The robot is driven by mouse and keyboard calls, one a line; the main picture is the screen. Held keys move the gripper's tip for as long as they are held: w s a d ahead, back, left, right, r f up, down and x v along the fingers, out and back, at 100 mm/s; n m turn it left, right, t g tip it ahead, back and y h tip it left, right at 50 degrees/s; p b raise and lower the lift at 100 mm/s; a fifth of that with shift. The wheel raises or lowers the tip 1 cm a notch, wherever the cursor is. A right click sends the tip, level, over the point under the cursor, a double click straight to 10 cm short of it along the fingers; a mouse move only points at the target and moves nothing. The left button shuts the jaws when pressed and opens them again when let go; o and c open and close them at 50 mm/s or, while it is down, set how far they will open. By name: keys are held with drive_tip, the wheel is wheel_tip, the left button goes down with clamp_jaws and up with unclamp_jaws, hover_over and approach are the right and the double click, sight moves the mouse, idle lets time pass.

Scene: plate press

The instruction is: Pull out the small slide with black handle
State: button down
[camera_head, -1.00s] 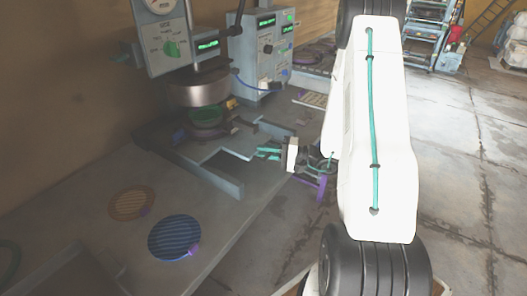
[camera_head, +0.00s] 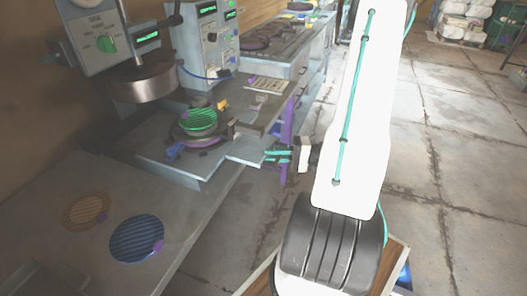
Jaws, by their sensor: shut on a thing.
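The small grey slide (camera_head: 222,157) stands out from under the press head (camera_head: 143,86) toward the right. A dark round holder with a green ribbed disc (camera_head: 198,121) sits on it, clear of the head to the right. My gripper (camera_head: 271,155), with teal fingers, is at the slide's outer right edge, shut on its handle. The black handle itself is mostly hidden by the fingers and too small to make out.
An orange ribbed disc (camera_head: 87,211) and a blue ribbed disc (camera_head: 137,238) lie on the bench at the front left. A grey control box (camera_head: 207,45) stands behind the press. The concrete floor (camera_head: 455,190) at the right is open.

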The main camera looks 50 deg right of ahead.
drive_tip(key=shift+s+f, duration=0.2)
drive_tip(key=shift+s, duration=0.15)
drive_tip(key=c, duration=1.5)
unclamp_jaws()
drive_tip(key=shift+w, duration=0.1)
drive_tip(key=shift+d, duration=0.1)
drive_tip(key=v, duration=0.7)
drive_tip(key=shift+s+d, duration=0.25)
drive_tip(key=shift+s, duration=0.05)
